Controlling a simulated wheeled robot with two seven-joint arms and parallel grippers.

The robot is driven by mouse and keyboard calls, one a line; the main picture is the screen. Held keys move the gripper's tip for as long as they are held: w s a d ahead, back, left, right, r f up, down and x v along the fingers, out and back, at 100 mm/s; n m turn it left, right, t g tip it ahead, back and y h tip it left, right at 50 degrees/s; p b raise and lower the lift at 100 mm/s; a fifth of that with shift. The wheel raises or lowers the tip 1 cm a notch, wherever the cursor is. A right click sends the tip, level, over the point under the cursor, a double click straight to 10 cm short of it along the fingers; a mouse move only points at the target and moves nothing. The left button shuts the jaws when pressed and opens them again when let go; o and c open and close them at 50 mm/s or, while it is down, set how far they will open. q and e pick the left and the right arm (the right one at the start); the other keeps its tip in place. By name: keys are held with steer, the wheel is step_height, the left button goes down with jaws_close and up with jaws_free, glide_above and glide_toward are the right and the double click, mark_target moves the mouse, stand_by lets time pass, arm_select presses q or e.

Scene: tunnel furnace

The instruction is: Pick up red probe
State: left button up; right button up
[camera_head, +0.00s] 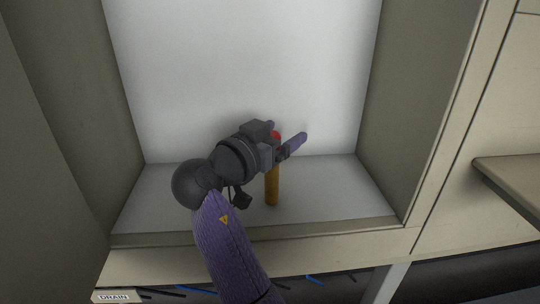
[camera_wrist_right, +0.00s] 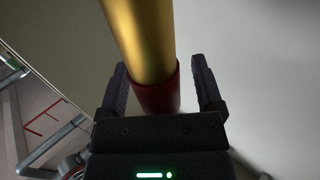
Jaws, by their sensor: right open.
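The red probe (camera_head: 272,188) is a gold rod with a red top, standing upright on the floor of an open cabinet bay. My right gripper (camera_head: 284,138) is around its upper end, hiding part of the rod and the red top in the head view. In the right wrist view the probe (camera_wrist_right: 142,38) runs between the two open fingers of my right gripper (camera_wrist_right: 160,78). My left gripper is not in view.
The bay has side walls, a pale back wall (camera_head: 240,65) and a raised front lip (camera_head: 330,230). A shelf edge (camera_head: 512,178) juts out at the right. A "DRAIN" label (camera_head: 115,297) and blue and black pieces show below the lip. The bay floor around the probe is clear.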

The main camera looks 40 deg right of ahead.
steer(key=c, duration=0.4)
jaws_close()
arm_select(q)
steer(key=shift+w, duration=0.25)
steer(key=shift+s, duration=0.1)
